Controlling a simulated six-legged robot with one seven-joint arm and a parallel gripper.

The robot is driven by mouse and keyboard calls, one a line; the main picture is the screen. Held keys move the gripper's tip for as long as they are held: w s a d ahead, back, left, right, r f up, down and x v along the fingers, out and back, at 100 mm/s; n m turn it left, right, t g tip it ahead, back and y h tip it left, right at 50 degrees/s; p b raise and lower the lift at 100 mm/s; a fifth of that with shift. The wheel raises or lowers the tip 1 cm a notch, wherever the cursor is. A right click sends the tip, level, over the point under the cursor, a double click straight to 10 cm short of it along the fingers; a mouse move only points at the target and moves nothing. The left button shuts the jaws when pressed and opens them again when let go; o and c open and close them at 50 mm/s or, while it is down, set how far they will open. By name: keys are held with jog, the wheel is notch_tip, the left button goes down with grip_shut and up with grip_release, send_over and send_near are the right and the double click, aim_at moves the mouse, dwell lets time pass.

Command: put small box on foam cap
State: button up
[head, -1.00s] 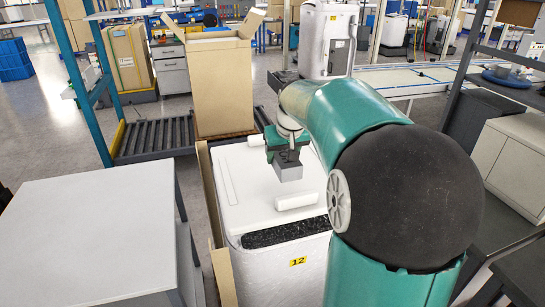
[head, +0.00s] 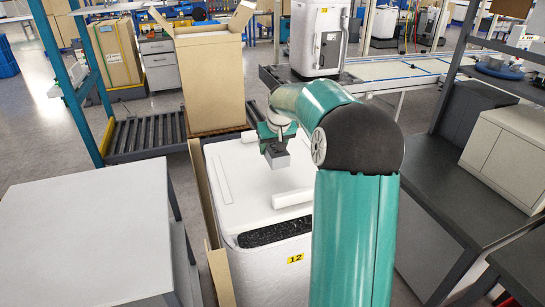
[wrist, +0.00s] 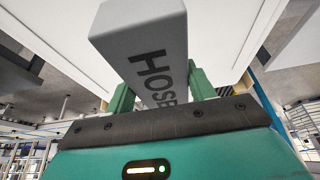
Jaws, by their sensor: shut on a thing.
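My gripper (head: 268,137) is shut on the small grey box (head: 277,158) and holds it over the white foam cap (head: 238,188). In the wrist view, the box (wrist: 150,50) shows dark lettering that reads "HOSE" and sits between the green fingers (wrist: 160,95). The foam cap covers the top of a white wrapped unit with a yellow "12" label. It has a raised strip along the left and a raised white bar (head: 292,198) near its front edge. I cannot tell whether the box touches the cap.
A tall open carton (head: 210,80) stands behind the cap, by a roller conveyor (head: 140,135). A cardboard panel (head: 205,215) stands along the unit's left side. A grey table (head: 85,235) is at front left. Dark benches with a white cabinet (head: 505,155) are at right.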

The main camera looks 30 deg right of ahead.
aim_at(273, 149)
jog(key=w+f, duration=0.1)
jog(key=w+d+f, duration=0.1)
jog(key=f, duration=0.1)
jog(key=shift+w+d+f, duration=0.1)
jog(key=shift+w+d, duration=0.1)
jog(key=shift+f, duration=1.45)
jog(key=shift+f, duration=0.15)
jog(key=o, duration=1.1)
jog(key=v, duration=1.2)
jog(key=shift+s+a, duration=0.1)
